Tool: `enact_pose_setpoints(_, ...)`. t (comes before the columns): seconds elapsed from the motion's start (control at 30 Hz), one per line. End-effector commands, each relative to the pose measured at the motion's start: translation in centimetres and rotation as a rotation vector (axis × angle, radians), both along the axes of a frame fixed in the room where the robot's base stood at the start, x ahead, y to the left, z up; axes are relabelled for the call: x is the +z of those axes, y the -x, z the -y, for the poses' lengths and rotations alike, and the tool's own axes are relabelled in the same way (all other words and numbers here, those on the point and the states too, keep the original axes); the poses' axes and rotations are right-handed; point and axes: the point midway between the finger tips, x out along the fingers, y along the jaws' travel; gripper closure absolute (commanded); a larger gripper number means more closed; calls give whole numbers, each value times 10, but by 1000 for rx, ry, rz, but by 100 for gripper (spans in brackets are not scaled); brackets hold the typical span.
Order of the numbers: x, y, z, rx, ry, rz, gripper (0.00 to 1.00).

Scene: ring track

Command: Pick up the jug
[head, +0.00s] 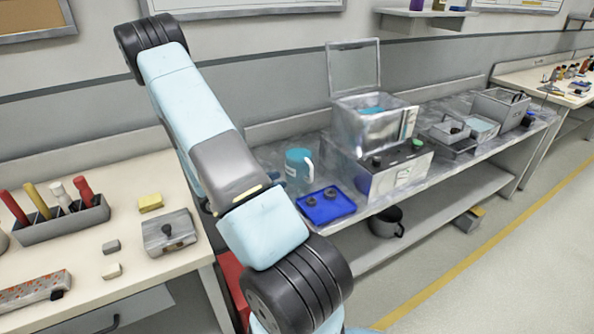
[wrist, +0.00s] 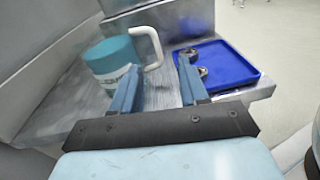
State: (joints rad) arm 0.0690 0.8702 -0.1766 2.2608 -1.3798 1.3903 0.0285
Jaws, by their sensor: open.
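The jug (head: 299,168) is teal with a white handle and stands on the metal bench, left of the grey machine. In the wrist view the jug (wrist: 110,60) is ahead and a little to the left, with its white handle (wrist: 155,45) on its right side. My gripper (wrist: 157,85) is open, its two blue fingers apart with bare bench visible between them. The left finger appears in front of the jug's lower right edge; I cannot tell if they touch. In the head view my arm hides the gripper.
A blue tray (head: 325,205) with small dark rings lies at the bench's front edge; it also shows beside my right finger (wrist: 222,62). The grey machine (head: 385,165) stands right of the jug. A dark pot (head: 386,222) is on the lower shelf.

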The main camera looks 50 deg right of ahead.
Motion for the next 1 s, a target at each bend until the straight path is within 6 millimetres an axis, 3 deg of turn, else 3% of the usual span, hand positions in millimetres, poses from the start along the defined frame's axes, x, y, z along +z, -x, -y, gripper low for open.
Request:
enact_pose_setpoints(0.23,-23,-2,8,56,22,-78,56)
enact_pose_setpoints(0.37,-25,0,16,61,26,-86,56)
enact_pose_setpoints(0.7,-25,15,63,61,25,-86,56)
enact_pose_setpoints(1.0,-25,20,81,61,25,-85,56)
